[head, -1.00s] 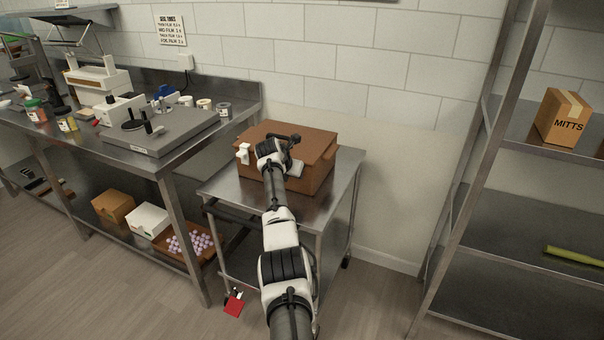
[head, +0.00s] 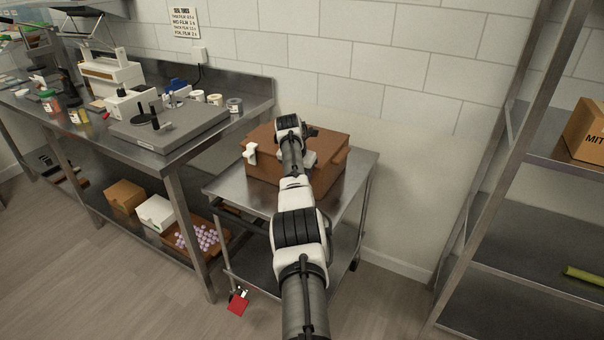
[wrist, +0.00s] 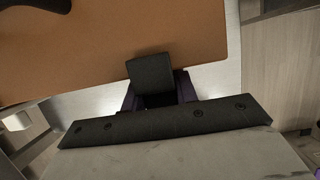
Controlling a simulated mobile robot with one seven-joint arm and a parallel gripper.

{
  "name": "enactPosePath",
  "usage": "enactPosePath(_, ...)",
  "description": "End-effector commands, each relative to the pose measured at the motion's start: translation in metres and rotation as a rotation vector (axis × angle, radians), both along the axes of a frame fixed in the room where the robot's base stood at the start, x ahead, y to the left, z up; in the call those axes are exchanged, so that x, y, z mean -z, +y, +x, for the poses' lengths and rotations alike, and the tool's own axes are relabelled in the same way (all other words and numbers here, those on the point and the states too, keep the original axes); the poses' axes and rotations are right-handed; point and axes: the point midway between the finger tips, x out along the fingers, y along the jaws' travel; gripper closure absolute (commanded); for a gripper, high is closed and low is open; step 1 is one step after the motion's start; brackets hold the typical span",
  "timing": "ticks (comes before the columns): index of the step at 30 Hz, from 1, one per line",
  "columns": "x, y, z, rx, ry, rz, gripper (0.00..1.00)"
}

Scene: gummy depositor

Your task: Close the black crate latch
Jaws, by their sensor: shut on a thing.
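The brown crate (head: 330,152) stands lid down on a steel cart. In the wrist view, its flat brown face (wrist: 150,35) fills the top. The black latch (wrist: 151,76) shows there as a dark block at the crate's edge. My gripper (wrist: 157,97) is at this block, with dark fingers on both sides of it, shut on it. In the head view, my arm reaches over the crate's front and hides the black latch and my fingertips. A white fitting (head: 250,153) shows on the crate's left corner.
The steel cart top (head: 357,172) has bare room right of the crate. A steel bench (head: 175,155) with equipment stands to the left, and a shelf rack (head: 500,225) to the right.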

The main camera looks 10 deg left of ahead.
Motion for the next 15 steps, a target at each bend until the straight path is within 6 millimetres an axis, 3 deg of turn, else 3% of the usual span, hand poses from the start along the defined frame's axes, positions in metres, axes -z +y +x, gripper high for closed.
enactPosePath(9, 0.0015, 0.0011, -0.0013, -0.002, 0.006, 0.001, 1.0)
enactPosePath(10, 0.0015, 0.0012, -0.0013, -0.003, 0.006, 0.001, 0.67)
enactPosePath(15, 0.0012, 0.0008, -0.001, -0.002, 0.004, 0.001, 0.49)
